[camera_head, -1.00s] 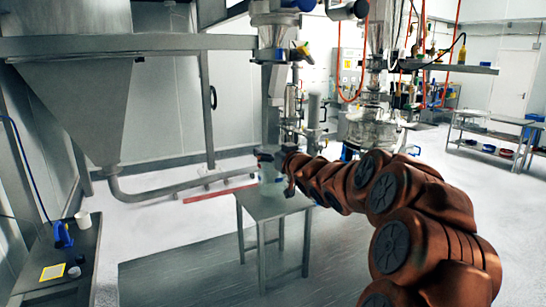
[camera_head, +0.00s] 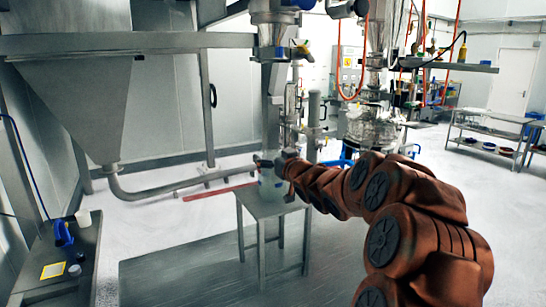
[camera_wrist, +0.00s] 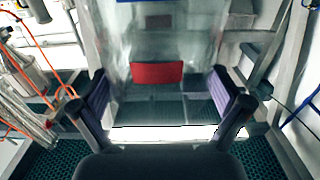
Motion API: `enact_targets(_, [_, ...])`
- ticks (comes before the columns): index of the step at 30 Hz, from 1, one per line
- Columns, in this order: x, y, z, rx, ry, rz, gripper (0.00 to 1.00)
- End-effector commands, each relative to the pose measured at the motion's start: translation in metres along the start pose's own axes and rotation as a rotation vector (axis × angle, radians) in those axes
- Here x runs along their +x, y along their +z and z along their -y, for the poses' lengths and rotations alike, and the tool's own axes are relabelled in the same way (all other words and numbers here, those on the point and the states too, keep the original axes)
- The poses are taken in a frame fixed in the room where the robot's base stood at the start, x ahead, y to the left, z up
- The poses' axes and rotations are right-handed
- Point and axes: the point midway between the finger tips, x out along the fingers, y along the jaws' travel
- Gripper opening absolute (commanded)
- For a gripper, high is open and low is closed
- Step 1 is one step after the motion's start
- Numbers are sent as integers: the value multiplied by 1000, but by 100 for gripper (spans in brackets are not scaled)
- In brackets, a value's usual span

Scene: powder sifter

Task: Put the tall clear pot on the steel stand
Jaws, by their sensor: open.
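The steel stand (camera_head: 280,209) is a small metal table in the middle of the head view. The tall clear pot (camera_head: 270,188) appears upright on its top; the pot's base is faint at this size. My gripper (camera_head: 268,161) is at the pot's upper part in the head view. In the wrist view the clear pot (camera_wrist: 160,45) fills the upper middle, and things behind show through it. My gripper's two fingers (camera_wrist: 160,105) are spread wide on either side below it, with a gap between them. I cannot tell whether either finger touches the pot.
A side bench (camera_head: 85,268) with a blue tool (camera_head: 62,235) and a white cup (camera_head: 83,218) stands at the left. A large steel hopper (camera_head: 85,105) and pipe stand behind. A processing vessel (camera_head: 375,125) is behind my arm. Open floor lies in front of the stand.

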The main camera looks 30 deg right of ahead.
Motion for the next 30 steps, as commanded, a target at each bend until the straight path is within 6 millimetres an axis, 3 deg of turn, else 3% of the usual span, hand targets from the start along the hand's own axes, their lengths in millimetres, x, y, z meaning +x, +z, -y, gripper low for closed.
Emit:
enact_targets(8, [-10, -2, -1, 0, 2, -1, 100])
enact_targets(30, [-109, -2, -2, 1, 3, -1, 100])
